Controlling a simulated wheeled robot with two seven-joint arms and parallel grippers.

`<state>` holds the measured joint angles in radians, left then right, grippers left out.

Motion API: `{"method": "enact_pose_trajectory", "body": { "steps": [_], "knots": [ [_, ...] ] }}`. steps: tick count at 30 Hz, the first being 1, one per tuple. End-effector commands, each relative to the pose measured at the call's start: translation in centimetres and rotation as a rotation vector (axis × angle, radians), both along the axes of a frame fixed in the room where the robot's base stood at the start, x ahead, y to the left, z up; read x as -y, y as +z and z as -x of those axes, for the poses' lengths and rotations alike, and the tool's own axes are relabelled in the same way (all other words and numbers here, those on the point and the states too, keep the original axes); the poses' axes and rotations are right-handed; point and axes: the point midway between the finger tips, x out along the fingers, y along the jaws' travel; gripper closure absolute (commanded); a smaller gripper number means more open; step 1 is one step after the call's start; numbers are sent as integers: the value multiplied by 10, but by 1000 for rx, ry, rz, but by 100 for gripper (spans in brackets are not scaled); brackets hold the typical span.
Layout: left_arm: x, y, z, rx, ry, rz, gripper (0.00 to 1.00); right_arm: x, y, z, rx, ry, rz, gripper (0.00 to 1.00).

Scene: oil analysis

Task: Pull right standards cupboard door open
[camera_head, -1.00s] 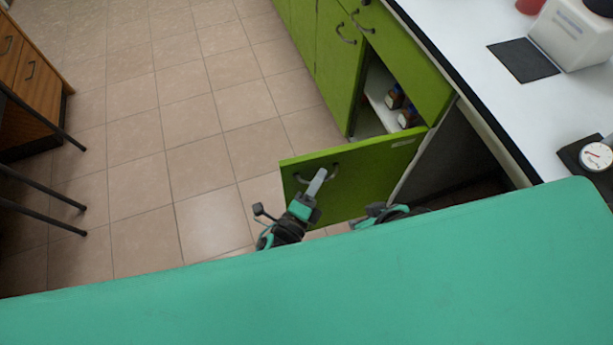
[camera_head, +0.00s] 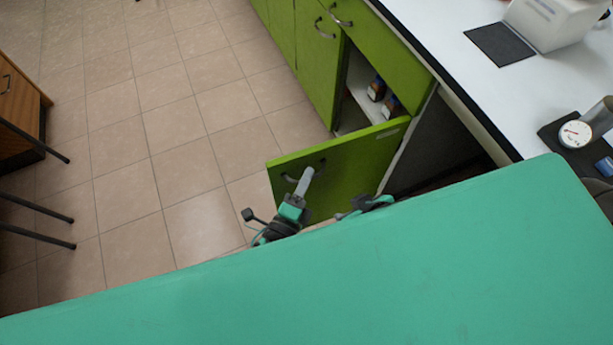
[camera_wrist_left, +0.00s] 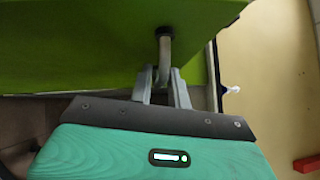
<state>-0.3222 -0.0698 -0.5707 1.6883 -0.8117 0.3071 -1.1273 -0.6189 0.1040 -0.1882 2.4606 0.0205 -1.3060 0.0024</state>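The green right cupboard door (camera_head: 345,171) stands wide open, swung out from its cabinet over the floor. Its curved handle (camera_head: 290,178) is near the door's free end. My left gripper (camera_head: 304,182) is at this handle. In the left wrist view, its two fingers (camera_wrist_left: 163,75) sit on either side of the metal handle bar (camera_wrist_left: 164,50) and appear closed on it, in front of the green door face (camera_wrist_left: 85,45). My right gripper (camera_head: 368,204) is low beside the door, partly hidden behind my green body; its fingers are not clear.
The open cupboard shows a white shelf (camera_head: 357,108) with small bottles (camera_head: 377,89). A white counter (camera_head: 480,85) carries a dark mat, a white device and a gauge (camera_head: 575,134). Open tiled floor (camera_head: 150,150) lies left of the door. Dark table legs (camera_head: 40,220) stand at far left.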

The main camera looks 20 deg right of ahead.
Motion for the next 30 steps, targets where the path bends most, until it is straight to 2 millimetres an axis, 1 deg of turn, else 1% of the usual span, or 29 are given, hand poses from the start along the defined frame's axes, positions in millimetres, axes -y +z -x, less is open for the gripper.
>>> {"method": "enact_pose_trajectory", "body": {
  "steps": [5,12,18,24,30],
  "knots": [
    [-19,-5,23,-3,-1,-1,82,0,0,1,-6,0,2,64],
    [-55,-13,63,-4,1,-2,82,1,0,1,-9,-1,4,64],
    [-77,-17,87,-2,0,-1,82,1,0,0,0,-1,2,64],
    [-86,-18,97,0,0,0,82,0,1,-1,3,-1,0,64],
    [-87,-18,98,0,0,0,82,0,1,-1,3,0,-1,64]
  ]
}}
